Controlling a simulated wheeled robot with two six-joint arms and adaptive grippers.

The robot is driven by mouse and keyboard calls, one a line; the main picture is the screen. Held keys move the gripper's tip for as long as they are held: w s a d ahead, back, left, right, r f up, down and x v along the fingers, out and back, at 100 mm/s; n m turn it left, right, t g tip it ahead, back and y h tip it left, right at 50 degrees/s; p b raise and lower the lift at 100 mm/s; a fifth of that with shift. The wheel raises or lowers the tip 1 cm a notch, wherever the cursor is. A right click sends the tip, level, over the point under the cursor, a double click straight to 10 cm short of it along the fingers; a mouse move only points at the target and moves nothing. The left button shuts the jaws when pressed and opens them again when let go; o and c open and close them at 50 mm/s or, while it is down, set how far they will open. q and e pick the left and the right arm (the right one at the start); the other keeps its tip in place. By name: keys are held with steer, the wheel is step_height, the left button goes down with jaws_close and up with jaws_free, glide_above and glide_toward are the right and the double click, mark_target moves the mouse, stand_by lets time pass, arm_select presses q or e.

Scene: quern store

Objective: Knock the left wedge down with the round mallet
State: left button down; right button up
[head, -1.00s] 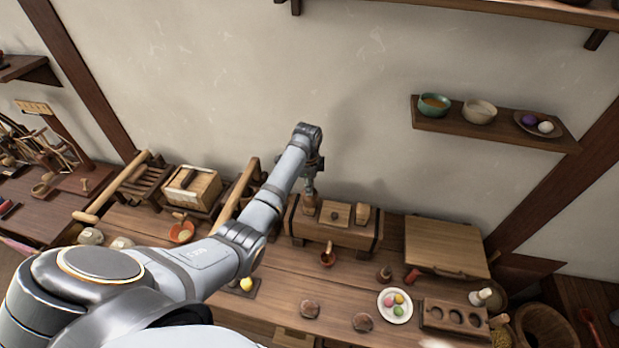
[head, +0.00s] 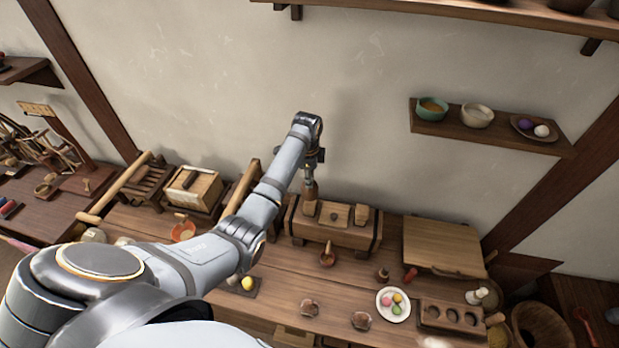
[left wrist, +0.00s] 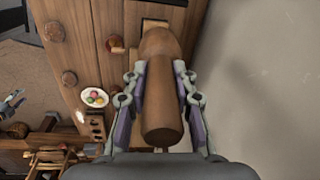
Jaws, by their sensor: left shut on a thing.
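My left gripper (head: 309,172) is shut on the round mallet (head: 310,189), a brown wooden cylinder. In the left wrist view the mallet (left wrist: 162,115) sits between the two fingers of the left gripper (left wrist: 160,85). In the head view the mallet hangs over the left wedge (head: 309,208), with only a small gap at most. The wedge sits in the left of the wooden press box (head: 331,233). The right wedge (head: 361,213) stands up at the other side of a middle block (head: 335,215). A small gripper (left wrist: 13,104), apparently my right, shows at the left edge of the wrist view.
A flat wooden box (head: 442,244) stands right of the press. A slatted rack and wooden box (head: 193,190) stand left. The wall is close behind.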

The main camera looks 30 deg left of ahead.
arm_select(q)
step_height(320, 180, down, 6)
steer(key=b, duration=0.3)
steer(key=shift+s, duration=0.15)
steer(key=shift+w+r+p, duration=0.2)
steer(key=shift+r+p, duration=0.15)
steer(key=shift+p, duration=0.15)
step_height(320, 180, up, 2)
steer(key=shift+r+p, duration=0.25)
steer(key=shift+p, duration=0.9)
step_height(320, 180, up, 2)
steer(key=shift+r, duration=0.2)
steer(key=shift+w+r, duration=0.1)
steer(key=shift+r, duration=1.9)
